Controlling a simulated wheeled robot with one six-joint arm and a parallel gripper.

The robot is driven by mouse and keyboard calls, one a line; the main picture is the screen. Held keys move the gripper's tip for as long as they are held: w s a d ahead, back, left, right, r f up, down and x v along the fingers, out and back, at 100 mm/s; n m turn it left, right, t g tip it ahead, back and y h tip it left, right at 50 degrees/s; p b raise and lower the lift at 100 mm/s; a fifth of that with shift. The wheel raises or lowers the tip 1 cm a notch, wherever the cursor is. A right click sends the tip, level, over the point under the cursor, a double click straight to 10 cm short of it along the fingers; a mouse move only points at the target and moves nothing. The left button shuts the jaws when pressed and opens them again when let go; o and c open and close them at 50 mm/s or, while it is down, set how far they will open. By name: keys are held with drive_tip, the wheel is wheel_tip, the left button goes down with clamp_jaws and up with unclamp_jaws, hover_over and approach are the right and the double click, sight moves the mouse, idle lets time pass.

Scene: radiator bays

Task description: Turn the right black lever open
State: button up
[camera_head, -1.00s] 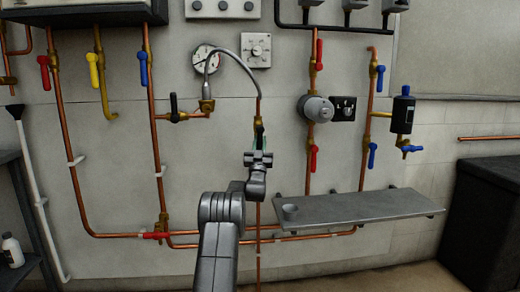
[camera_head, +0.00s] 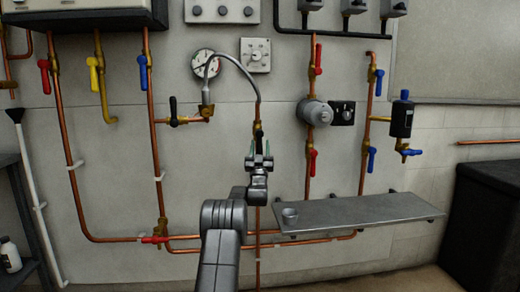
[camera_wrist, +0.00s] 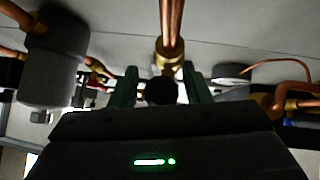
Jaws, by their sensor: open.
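The right black lever (camera_head: 258,141) is on the brass valve of the vertical copper pipe in the middle of the wall. In the head view it points roughly along the pipe, its lower part partly hidden by my gripper. My gripper (camera_head: 261,153) is open, its green-tipped fingers pointing up just in front of the pipe. In the wrist view a dark rounded lever end (camera_wrist: 161,91) shows between the two green fingers (camera_wrist: 160,88), below the brass valve (camera_wrist: 168,57). I cannot tell whether the fingers touch it. Another black lever (camera_head: 173,111) is on a valve to the left.
A grey cylinder (camera_head: 317,111) and a red lever (camera_head: 312,162) are on the pipe to the right. A curved hose (camera_head: 240,65) and gauge (camera_head: 204,63) are above left.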

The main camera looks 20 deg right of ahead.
drive_tip(key=p+v, duration=0.2)
drive_tip(key=v, duration=1.2)
drive_tip(key=shift+w+d+r, duration=0.1)
drive_tip(key=shift+w, duration=0.1)
drive_tip(key=b+x, duration=0.2)
drive_tip(key=x, duration=1.1)
drive_tip(key=shift+w+r, duration=0.15)
drive_tip(key=shift+r, duration=0.1)
drive_tip(key=p+v, duration=0.2)
drive_tip(key=v, duration=1.2)
drive_tip(key=b+x, duration=0.1)
drive_tip(key=x, duration=1.3)
drive_tip(key=shift+r, duration=0.25)
drive_tip(key=m+h, duration=0.1)
drive_tip(key=m+g+h+p, duration=0.1)
drive_tip(key=m, duration=0.1)
drive_tip(key=shift+a, duration=0.4)
drive_tip(key=shift+w+a+f+m+g+h, duration=0.1)
drive_tip(key=shift+f+m+g+h, duration=0.05)
drive_tip(key=shift+m+g+h, duration=0.75)
